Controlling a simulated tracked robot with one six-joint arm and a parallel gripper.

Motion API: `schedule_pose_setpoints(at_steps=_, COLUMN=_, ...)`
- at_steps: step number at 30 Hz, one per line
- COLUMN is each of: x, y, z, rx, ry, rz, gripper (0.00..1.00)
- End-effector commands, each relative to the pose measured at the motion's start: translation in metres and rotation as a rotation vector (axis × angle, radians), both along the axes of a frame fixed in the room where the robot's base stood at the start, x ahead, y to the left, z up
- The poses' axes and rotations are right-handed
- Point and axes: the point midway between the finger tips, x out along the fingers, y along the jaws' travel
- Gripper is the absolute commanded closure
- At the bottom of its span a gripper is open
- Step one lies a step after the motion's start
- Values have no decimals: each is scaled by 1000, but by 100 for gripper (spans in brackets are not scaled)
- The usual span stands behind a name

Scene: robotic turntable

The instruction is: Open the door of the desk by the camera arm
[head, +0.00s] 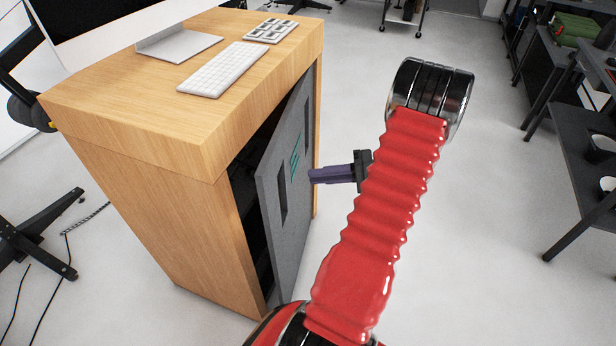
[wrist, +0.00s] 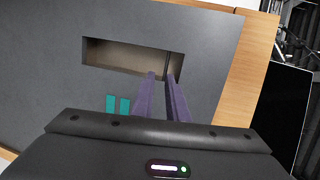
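The wooden desk (head: 150,200) stands at the left in the head view. Its grey door (head: 292,165) is ajar, with a dark gap along the near side. The door has two dark slots, a near one (head: 281,198) and a far one (head: 307,117). My gripper (head: 312,176) is at the door's outer face, between these slots in the picture. In the wrist view, the purple fingers of my gripper (wrist: 160,76) reach the lower edge of a door slot (wrist: 115,57). A narrow gap shows between them, with nothing held. Whether the tips enter the slot or touch the door is unclear.
A white keyboard (head: 222,70), a numeric pad (head: 270,31) and a monitor stand (head: 178,44) are on the desk top. Dark shelving (head: 580,130) stands at the right. The pale floor (head: 490,250) between is clear. A black stand leg (head: 40,235) is at the left.

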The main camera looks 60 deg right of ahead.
Motion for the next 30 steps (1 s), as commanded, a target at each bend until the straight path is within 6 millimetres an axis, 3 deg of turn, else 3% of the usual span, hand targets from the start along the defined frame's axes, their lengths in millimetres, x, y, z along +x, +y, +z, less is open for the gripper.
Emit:
schedule_pose_setpoints(at_steps=9, x=-47, y=-30, z=10, rx=-1, ry=1, rz=-2, gripper=87)
schedule_pose_setpoints(at_steps=15, x=-67, y=-42, z=15, rx=1, ry=1, rz=0, gripper=87)
schedule_pose_setpoints(at_steps=26, x=-72, y=-46, z=16, rx=1, ry=2, rz=1, gripper=87)
schedule_pose_setpoints(at_steps=30, x=-72, y=-46, z=15, rx=6, ry=9, rz=-1, gripper=95)
